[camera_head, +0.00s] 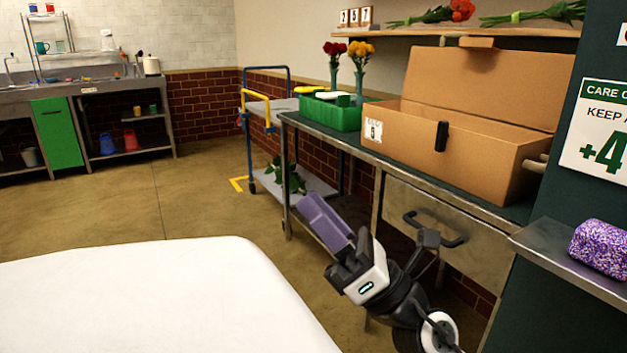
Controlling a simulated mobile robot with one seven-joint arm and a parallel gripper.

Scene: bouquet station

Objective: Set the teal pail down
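My gripper (350,266) is low in front of the green-topped bench, pointing away from me and to the left. Its black fingers meet the lower end of a long purple object (325,220), tilted in line with the gripper; they look shut on it, though the contact is partly hidden. I see no clearly teal pail in the gripper. Under the far left bench stand a blue pail (108,144), a red pail (131,140) and a greyish pail (30,156) whose colour is hard to tell.
The bench (458,197) carries an open cardboard box (450,140) and a green crate (330,114). A blue cart (258,107) stands behind. A white surface (170,300) fills the lower left. A purple speckled block (600,245) sits at right. The middle floor (185,205) is clear.

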